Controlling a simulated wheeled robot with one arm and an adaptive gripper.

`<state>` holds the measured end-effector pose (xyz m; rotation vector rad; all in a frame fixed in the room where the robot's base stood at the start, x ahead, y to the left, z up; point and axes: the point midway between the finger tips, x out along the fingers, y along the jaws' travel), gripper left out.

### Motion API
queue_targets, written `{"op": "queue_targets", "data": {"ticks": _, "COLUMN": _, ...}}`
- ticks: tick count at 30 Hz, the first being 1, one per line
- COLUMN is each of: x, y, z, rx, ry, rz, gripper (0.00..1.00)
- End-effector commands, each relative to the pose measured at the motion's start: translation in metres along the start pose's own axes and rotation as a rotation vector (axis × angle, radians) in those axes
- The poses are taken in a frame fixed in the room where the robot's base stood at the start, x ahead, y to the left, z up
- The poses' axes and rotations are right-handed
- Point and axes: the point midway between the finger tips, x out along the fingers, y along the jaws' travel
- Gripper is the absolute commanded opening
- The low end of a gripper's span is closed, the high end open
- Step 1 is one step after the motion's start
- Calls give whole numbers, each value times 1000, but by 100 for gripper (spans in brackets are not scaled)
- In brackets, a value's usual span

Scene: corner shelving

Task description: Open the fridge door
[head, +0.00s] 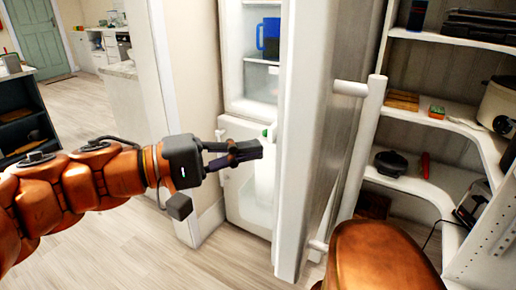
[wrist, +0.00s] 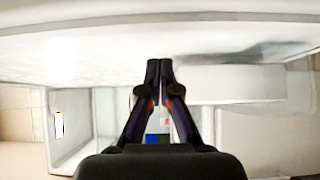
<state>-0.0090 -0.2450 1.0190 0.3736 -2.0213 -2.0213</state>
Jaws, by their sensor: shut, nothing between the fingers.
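The fridge door (head: 305,120) stands open in the head view, swung out toward me, with its long vertical handle (head: 362,150) on its right side. Behind it the fridge interior (head: 232,60) shows, with a blue jug (head: 268,36) on a shelf. My gripper (head: 250,150) is shut and empty. It is on the inner, left side of the door, close to the door's edge; whether it touches the door I cannot tell. In the wrist view my gripper (wrist: 159,68) has its fingertips together before a broad white surface, likely the door (wrist: 100,35).
Corner shelving (head: 440,125) with a dark bowl (head: 391,163), a white cooker (head: 498,105) and other items stands right of the door. Wood floor (head: 120,235) is open at the left. A counter (head: 125,70) and a green door (head: 37,40) are farther back.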

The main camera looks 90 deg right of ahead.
Motion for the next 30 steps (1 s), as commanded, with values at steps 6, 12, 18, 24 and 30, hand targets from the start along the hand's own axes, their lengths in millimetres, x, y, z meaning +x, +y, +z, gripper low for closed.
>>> {"op": "queue_targets", "data": {"ticks": 6, "x": -15, "y": 0, "z": 6, "rx": 1, "ry": 4, "rz": 1, "gripper": 0}}
{"op": "queue_targets", "data": {"ticks": 12, "x": -31, "y": 0, "z": 16, "rx": 1, "ry": 5, "rz": 1, "gripper": 0}}
{"op": "queue_targets", "data": {"ticks": 18, "x": -49, "y": 0, "z": 27, "rx": 2, "ry": 7, "rz": 0, "gripper": 0}}
{"op": "queue_targets", "data": {"ticks": 24, "x": -68, "y": 0, "z": 39, "rx": 2, "ry": 7, "rz": -1, "gripper": 0}}
{"op": "queue_targets", "data": {"ticks": 30, "x": -83, "y": 0, "z": 48, "rx": 1, "ry": 6, "rz": 0, "gripper": 0}}
